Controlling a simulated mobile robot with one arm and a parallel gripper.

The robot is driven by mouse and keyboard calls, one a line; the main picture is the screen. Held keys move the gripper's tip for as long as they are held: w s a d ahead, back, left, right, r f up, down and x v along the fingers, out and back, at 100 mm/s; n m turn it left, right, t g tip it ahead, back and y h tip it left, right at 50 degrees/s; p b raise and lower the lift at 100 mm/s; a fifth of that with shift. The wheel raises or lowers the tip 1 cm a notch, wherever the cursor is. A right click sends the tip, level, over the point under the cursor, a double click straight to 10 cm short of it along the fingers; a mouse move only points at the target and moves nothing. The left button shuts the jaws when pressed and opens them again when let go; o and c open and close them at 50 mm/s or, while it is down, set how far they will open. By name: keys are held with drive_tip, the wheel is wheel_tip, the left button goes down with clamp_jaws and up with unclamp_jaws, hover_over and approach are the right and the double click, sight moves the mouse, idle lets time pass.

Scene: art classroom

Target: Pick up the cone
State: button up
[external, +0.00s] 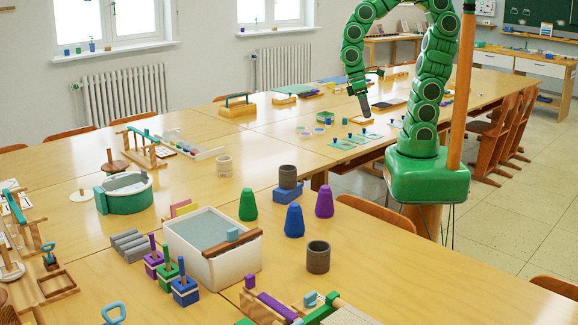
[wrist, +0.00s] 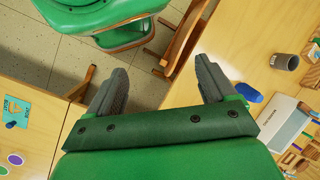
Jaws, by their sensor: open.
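Three blunt cones stand upright on the near wooden table in the external view: a green cone (external: 248,205), a blue cone (external: 294,220) and a purple cone (external: 324,202). In the wrist view a blue object (wrist: 249,92) that looks like the blue cone shows beyond the right finger, partly hidden by it. My gripper (external: 362,104) hangs over the farther part of the tables, well away from the cones. In the wrist view my gripper (wrist: 162,68) has its two grey fingers spread wide, with nothing between them.
A dark grey cup (external: 318,257) stands near the blue cone, and another cup (external: 288,177) sits on a blue block behind it. A white tub (external: 181,242) stands left of the cones. Wooden chairs (external: 502,127) line the table's right side. The table's front right is clear.

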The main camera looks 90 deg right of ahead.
drive_tip(key=w+a+f+m+g+y, duration=0.2)
drive_tip(key=w+a+f+m+y, duration=0.4)
drive_tip(key=w+a+f, duration=0.4)
drive_tip(key=m+t+y, duration=0.2)
drive_tip(key=m+y, duration=0.2)
drive_tip(key=m, duration=0.4)
approach(325, 198)
drive_tip(key=shift+s+d+f, duration=0.25)
drive_tip(key=shift+s+f, duration=0.4)
drive_tip(key=shift+f, duration=0.15)
drive_tip(key=shift+w+f+m+t, duration=0.1)
drive_tip(key=shift+f+m+t, duration=0.2)
drive_tip(key=shift+f, duration=0.15)
drive_tip(key=shift+y, duration=0.3)
drive_tip(key=shift+x, duration=3.95)
drive_tip(key=shift+r, duration=0.1)
drive_tip(key=c, duration=1.2)
